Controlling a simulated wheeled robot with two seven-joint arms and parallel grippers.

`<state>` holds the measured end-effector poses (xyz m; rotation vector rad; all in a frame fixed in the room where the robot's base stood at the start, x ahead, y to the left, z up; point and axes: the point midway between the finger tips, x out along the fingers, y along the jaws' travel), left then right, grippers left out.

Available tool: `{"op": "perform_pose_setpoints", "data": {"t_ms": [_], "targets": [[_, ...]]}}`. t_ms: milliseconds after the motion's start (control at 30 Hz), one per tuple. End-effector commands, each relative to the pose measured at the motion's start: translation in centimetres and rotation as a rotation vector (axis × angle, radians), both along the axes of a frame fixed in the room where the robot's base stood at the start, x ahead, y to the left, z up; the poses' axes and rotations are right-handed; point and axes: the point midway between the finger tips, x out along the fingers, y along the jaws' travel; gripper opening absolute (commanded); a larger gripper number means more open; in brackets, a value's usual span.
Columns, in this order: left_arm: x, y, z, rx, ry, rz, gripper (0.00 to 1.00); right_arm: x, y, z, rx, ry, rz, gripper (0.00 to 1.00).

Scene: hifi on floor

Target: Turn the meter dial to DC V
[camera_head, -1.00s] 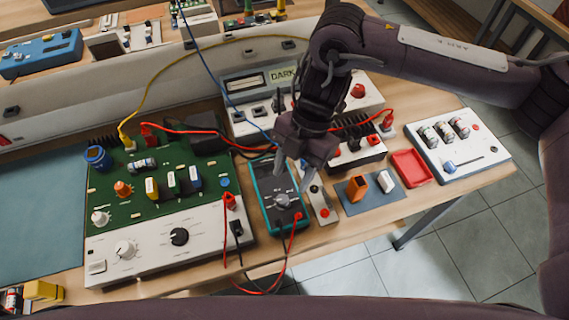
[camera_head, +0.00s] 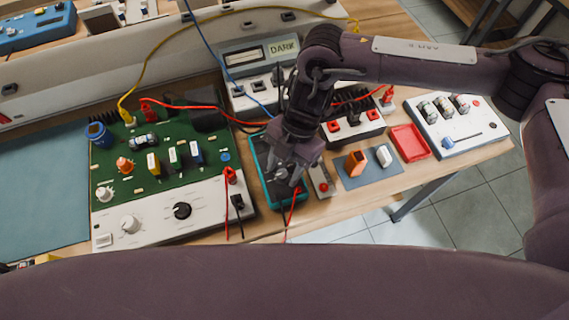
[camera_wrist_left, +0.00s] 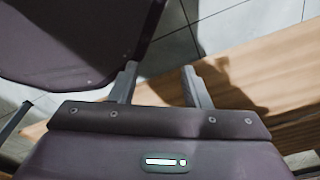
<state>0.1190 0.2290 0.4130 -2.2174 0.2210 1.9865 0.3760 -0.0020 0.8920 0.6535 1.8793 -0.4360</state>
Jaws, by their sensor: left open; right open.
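The meter (camera_head: 260,178) is a teal-cased unit lying on the bench, with a dark face. My right gripper (camera_head: 283,182) is open and pointing down over it, low at the dial area. The fingers and wrist cover most of the face, so the dial setting cannot be read. I cannot tell whether the fingers touch the dial. Red and black leads run down from the meter's lower end. My left gripper (camera_wrist_left: 159,80) is open and empty in the left wrist view, above the floor and a wooden edge. It does not show in the head view.
A green circuit board (camera_head: 133,190) with a white control panel lies left of the meter. A small red-button switch (camera_head: 322,187), a grey mat (camera_head: 375,177) and a red tray (camera_head: 409,143) lie to its right. A blue cable (camera_head: 213,55) hangs across the back.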

Motion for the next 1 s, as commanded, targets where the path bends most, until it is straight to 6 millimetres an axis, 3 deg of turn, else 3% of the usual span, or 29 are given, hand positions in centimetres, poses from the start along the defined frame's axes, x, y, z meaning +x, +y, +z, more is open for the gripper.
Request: {"op": "perform_pose_setpoints", "data": {"t_ms": [67, 400, 667, 1000], "targets": [[-0.1, 0.0, 0.0, 0.000, 0.001, 0.000, 0.43, 0.0, 0.0, 0.0, 0.000, 0.000, 0.000, 0.43], [-1.2, 0.1, -0.1, 0.002, 0.018, 0.000, 0.43, 0.0, 0.0, 0.0, 0.000, 0.000, 0.000, 0.01], [-1.3, 0.1, 0.1, 0.002, 0.020, 0.000, 0.43, 0.0, 0.0, 0.1, 0.001, 0.001, -0.031, 0.01], [-1.3, 0.1, 1.7, 0.002, 0.019, 0.000, 0.43, -0.2, -0.2, 0.3, 0.002, 0.003, -0.243, 0.01]]}}
